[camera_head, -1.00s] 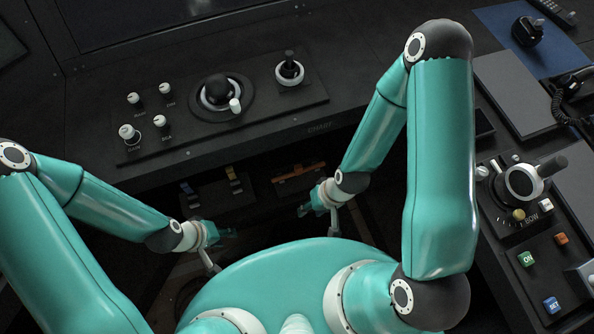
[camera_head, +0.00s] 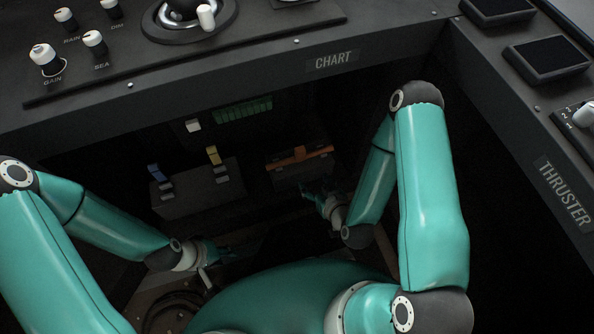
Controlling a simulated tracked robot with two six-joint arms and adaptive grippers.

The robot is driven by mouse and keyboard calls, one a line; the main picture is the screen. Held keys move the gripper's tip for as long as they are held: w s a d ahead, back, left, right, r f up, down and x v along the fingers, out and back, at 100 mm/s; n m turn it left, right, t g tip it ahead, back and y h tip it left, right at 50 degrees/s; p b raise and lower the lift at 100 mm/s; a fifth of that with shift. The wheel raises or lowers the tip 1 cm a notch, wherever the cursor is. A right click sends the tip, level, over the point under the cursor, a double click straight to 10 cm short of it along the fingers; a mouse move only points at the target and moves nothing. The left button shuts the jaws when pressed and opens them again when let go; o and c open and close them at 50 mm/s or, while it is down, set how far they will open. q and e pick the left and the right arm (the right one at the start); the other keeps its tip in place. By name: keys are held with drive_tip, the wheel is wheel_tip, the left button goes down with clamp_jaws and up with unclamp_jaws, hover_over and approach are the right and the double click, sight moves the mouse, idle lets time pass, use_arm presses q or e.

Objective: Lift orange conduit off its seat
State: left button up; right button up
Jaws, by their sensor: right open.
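The orange conduit (camera_head: 300,154) lies across the top of a dark block (camera_head: 302,171) inside the dark recess under the console. It looks seated there, roughly level. My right gripper (camera_head: 309,191) is open just below and in front of that block, apart from the conduit. My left gripper (camera_head: 228,252) is lower and to the left, well away from the conduit. Its fingers are small and dark in shadow, so its opening cannot be made out.
A green strip (camera_head: 243,110) and a white block (camera_head: 193,126) sit behind. The console edge labelled CHART (camera_head: 334,61) overhangs the recess. A coiled dark cable (camera_head: 172,312) lies at lower left.

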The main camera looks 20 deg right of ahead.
wheel_tip(320, 180, down, 4)
drive_tip(key=d+r+t+h+b, duration=0.1)
drive_tip(key=t+b, duration=0.1)
drive_tip(key=b, duration=0.9)
approach(301, 156)
drive_tip(key=b+x, duration=0.1)
drive_tip(key=x, duration=0.4)
drive_tip(key=shift+w+d, duration=0.1)
drive_tip(key=shift+w, duration=0.25)
drive_tip(key=b+x, duration=0.2)
drive_tip(key=x, duration=0.3)
drive_tip(key=shift+f+b, duration=0.15)
drive_tip(key=shift+b, duration=0.2)
drive_tip(key=shift+w, duration=0.3)
use_arm(q)
wheel_tip(301, 156, down, 17)
use_arm(e)
drive_tip(key=shift+c, duration=0.2)
clamp_jaws()
